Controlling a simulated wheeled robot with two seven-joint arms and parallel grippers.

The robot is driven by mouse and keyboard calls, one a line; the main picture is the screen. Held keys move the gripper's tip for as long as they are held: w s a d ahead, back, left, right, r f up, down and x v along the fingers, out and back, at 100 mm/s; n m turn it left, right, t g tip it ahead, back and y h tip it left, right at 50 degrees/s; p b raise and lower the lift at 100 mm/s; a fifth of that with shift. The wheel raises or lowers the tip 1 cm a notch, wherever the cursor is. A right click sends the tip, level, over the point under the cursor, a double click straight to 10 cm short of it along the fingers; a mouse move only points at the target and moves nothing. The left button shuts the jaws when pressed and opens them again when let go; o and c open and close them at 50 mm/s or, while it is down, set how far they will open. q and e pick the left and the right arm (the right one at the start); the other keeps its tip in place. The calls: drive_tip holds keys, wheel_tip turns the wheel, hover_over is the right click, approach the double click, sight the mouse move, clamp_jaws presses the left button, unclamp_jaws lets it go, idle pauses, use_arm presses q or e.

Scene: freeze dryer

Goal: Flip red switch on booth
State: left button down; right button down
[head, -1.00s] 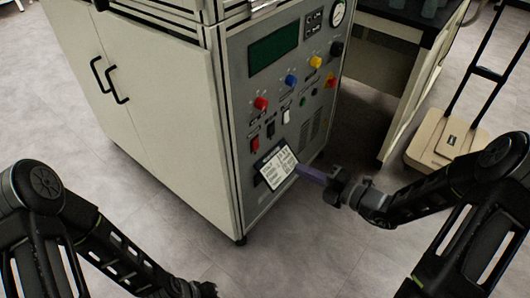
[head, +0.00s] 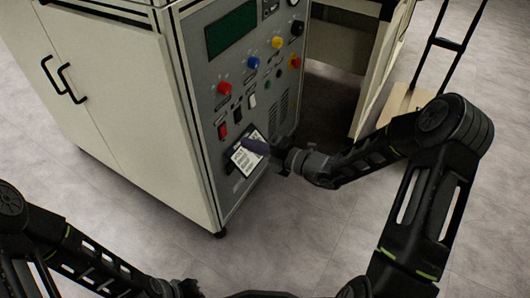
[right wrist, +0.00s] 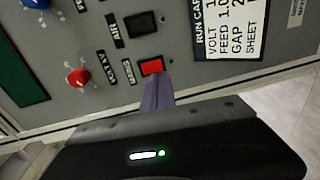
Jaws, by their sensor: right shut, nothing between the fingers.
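The red switch (head: 223,131) is on the front panel of the grey booth (head: 240,185), below the red knob. My right gripper (head: 248,145) is shut and empty, its purple fingers in front of the panel, covering part of the white card. In the right wrist view the shut fingertips (right wrist: 154,79) lie right at the lower edge of the red switch (right wrist: 151,67); I cannot tell whether they touch it. My left gripper (head: 180,289) is partly in view at the bottom edge, away from the booth; its fingers cannot be made out.
Near the switch are a red knob (head: 224,88), a black switch (head: 238,116) and a white card (head: 246,160). Blue, yellow and other knobs sit higher. A trolley (head: 408,100) stands at right. The floor before the booth is clear.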

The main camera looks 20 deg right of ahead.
sight(225, 135)
drive_tip(key=b+x, duration=0.1)
drive_tip(key=x, duration=0.3)
drive_tip(key=shift+w+a+f, duration=0.15)
drive_tip(key=shift+a, duration=0.1)
drive_tip(key=shift+w+a+b, duration=0.4)
drive_tip(key=shift+w, duration=0.1)
drive_tip(key=shift+w+a+f, duration=0.1)
drive_tip(key=shift+w+f, duration=0.05)
